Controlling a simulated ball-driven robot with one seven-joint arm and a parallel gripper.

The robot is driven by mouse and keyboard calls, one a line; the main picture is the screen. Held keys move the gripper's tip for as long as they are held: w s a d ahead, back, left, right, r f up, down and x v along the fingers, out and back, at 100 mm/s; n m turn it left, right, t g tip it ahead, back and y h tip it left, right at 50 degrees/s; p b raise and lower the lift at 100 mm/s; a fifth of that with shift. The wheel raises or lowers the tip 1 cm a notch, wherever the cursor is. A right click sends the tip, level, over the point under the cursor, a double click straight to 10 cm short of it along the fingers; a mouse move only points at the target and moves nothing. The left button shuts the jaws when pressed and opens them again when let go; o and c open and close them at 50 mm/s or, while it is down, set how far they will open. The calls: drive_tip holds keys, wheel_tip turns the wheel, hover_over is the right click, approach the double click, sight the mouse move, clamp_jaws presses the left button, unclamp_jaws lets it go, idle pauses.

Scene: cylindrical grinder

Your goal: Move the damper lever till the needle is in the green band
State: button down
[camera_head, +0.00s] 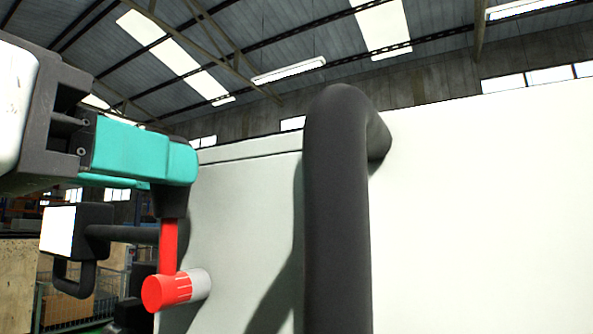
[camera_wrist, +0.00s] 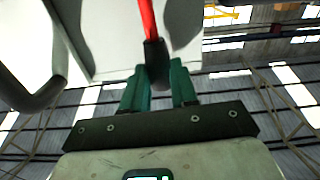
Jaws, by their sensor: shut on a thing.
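The damper lever (camera_head: 168,247) is a red bar that stands about upright, with a dark grip (camera_head: 172,204) at its top. It rises from a red hub (camera_head: 165,291) on a light grey boss (camera_head: 201,284) at the pale panel. No gauge, needle or green band can be made out in either view.
A thick black bar handle (camera_head: 337,220) stands out from the pale machine panel (camera_head: 480,220), just right of the lever. A black arm with a white-faced box (camera_head: 59,230) is to the left, behind the lever. A wooden panel (camera_head: 16,285) stands farther left.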

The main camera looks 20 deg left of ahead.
drive_tip(key=shift+d+f+m+b, duration=0.15)
drive_tip(key=shift+d+m+b, duration=0.45)
drive_tip(key=shift+d+m, duration=0.25)
drive_tip(key=shift+s+d+m, duration=0.1)
drive_tip(key=shift+d+m, duration=0.1)
drive_tip(key=shift+m, duration=0.35)
drive_tip(key=c, duration=0.9)
unclamp_jaws()
drive_tip(key=s+b, duration=0.1)
drive_tip(key=s, duration=0.2)
drive_tip(key=s+b, duration=0.1)
drive_tip(key=s, duration=0.3)
drive_tip(key=s+a+b, duration=0.1)
drive_tip(key=s, duration=0.2)
drive_tip(key=shift+s, duration=0.4)
